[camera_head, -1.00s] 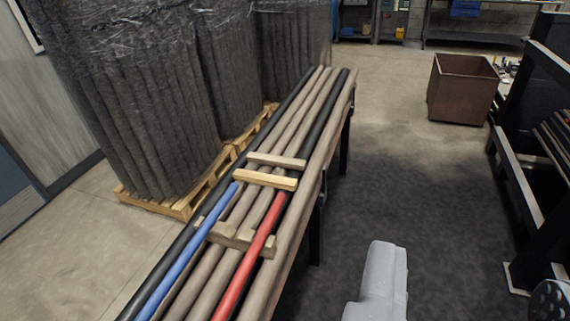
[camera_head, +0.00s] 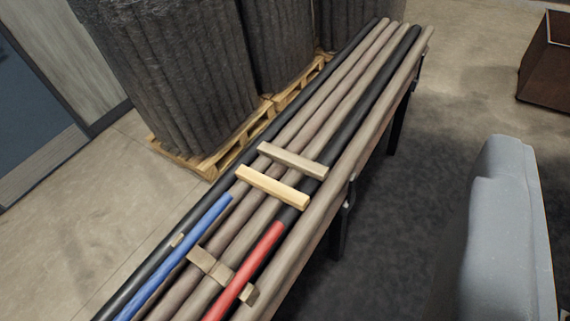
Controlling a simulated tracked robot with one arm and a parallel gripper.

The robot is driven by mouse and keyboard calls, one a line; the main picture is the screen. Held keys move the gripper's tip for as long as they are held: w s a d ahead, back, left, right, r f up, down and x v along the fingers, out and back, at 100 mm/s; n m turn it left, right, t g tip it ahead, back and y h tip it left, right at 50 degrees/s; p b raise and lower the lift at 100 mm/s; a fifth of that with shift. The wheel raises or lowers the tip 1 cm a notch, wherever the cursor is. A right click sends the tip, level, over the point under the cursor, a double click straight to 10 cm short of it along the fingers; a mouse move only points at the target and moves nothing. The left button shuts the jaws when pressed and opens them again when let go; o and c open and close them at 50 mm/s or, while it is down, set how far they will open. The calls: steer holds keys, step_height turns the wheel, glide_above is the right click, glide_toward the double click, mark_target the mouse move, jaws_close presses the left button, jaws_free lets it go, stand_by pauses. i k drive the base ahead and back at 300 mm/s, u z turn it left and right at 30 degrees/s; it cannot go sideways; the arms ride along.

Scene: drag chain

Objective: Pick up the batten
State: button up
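Wooden battens lie across the long bundle of pipes. A pale yellow batten (camera_head: 272,187) lies crosswise on the pipes, just beyond the ends of the blue and red pipes. A greyer batten (camera_head: 292,160) lies behind it, nearly parallel and a little apart. A third, brownish batten (camera_head: 212,267) crosses nearer to me and is partly hidden by the red pipe. I cannot tell which one the task means. No gripper fingers show. A smooth grey shape at the right looks like part of my own arm.
The grey and black pipes (camera_head: 336,108), with a blue pipe (camera_head: 178,257) and a red pipe (camera_head: 246,272), rest on a dark-legged stand. Wrapped bundles (camera_head: 165,80) stand on wooden pallets (camera_head: 205,165) at the left. A brown bin (camera_head: 548,70) stands at the right.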

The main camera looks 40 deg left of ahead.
mark_target(294, 198)
steer(key=u, duration=0.05)
steer(key=i, duration=1.15)
steer(key=u, duration=0.05)
